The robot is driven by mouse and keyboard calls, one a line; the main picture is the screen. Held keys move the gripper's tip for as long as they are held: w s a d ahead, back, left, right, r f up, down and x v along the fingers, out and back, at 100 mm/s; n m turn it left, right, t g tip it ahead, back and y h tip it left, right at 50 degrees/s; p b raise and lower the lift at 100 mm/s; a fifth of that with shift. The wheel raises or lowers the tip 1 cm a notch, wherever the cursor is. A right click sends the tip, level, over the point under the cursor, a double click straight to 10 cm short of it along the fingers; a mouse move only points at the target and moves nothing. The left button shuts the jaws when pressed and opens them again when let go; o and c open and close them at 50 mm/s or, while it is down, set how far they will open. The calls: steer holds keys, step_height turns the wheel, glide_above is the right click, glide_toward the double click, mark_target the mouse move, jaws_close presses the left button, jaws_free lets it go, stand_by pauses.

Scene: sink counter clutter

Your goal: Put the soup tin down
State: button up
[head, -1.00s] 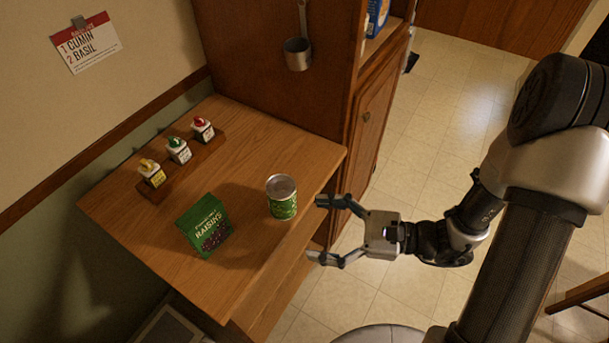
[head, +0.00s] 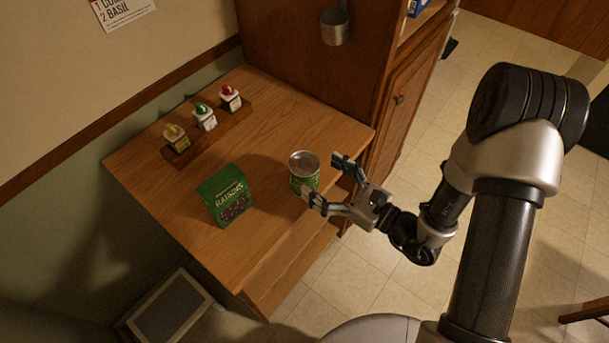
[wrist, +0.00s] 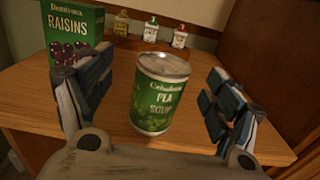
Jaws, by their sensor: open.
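The soup tin (head: 304,172) is a green can with a silver lid. It stands upright on the wooden counter near its right edge. In the wrist view the tin (wrist: 152,98), labelled pea soup, stands between and beyond my two spread fingers. My gripper (head: 328,178) is open at the counter's right edge, its fingertips close to the tin. In the wrist view my gripper (wrist: 155,108) shows a gap on each side of the tin. Whether the left finger touches the tin in the head view is hard to tell.
A green raisins box (head: 225,196) stands left of the tin. Several small spice bottles (head: 204,118) stand on a wooden rack (head: 239,111) at the back. A tall cabinet (head: 290,50) rises behind the counter (head: 270,225). The counter's middle, between rack and tin, is clear.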

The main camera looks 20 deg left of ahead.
mark_target(305, 162)
steer(key=x, duration=0.3)
steer(key=b+x, duration=0.1)
steer(key=x, duration=0.2)
steer(key=shift+w+f, duration=0.25)
steer(key=shift+w, duration=0.2)
steer(key=shift+c, duration=0.5)
jaws_close()
